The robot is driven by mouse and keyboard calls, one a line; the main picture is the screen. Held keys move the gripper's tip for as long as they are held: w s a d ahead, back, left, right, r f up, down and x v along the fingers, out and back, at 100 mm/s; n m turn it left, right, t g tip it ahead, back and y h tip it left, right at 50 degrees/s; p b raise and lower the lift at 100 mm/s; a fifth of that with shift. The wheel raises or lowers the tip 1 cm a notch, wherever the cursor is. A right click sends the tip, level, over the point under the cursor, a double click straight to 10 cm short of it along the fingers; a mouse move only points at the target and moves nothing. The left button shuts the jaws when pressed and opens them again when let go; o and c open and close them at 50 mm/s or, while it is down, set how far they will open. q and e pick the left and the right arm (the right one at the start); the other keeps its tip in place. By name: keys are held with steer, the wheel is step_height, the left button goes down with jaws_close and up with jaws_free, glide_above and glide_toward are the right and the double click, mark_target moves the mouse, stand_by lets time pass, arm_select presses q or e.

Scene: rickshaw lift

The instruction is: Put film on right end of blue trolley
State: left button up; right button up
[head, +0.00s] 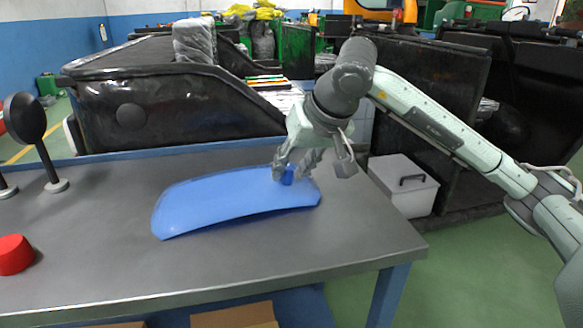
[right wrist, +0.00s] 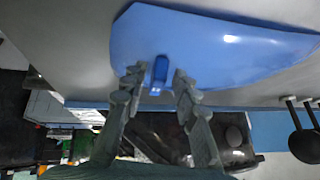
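A glossy, curved blue sheet (head: 220,200), which I take to be the film, lies on the grey-topped bench with a blue frame (head: 330,240); I see nothing else that is clearly a blue trolley. A small blue grip (head: 288,176) stands up from the sheet near its right end. My right gripper (head: 295,168) is over that end with its fingers apart. In the right wrist view the blue grip (right wrist: 160,70) stands between the open fingers (right wrist: 159,76), with gaps showing on both sides. The blue sheet (right wrist: 220,55) lies beyond them. My left gripper is not in view.
A red cylinder (head: 14,254) and round black stands (head: 30,125) are on the bench's left side. A black vehicle body (head: 160,105) rises behind the bench. A grey box (head: 405,187) is on the floor to the right. The bench's front is clear.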

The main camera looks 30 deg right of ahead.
steer(key=shift+o, duration=0.2)
steer(key=v, duration=1.2)
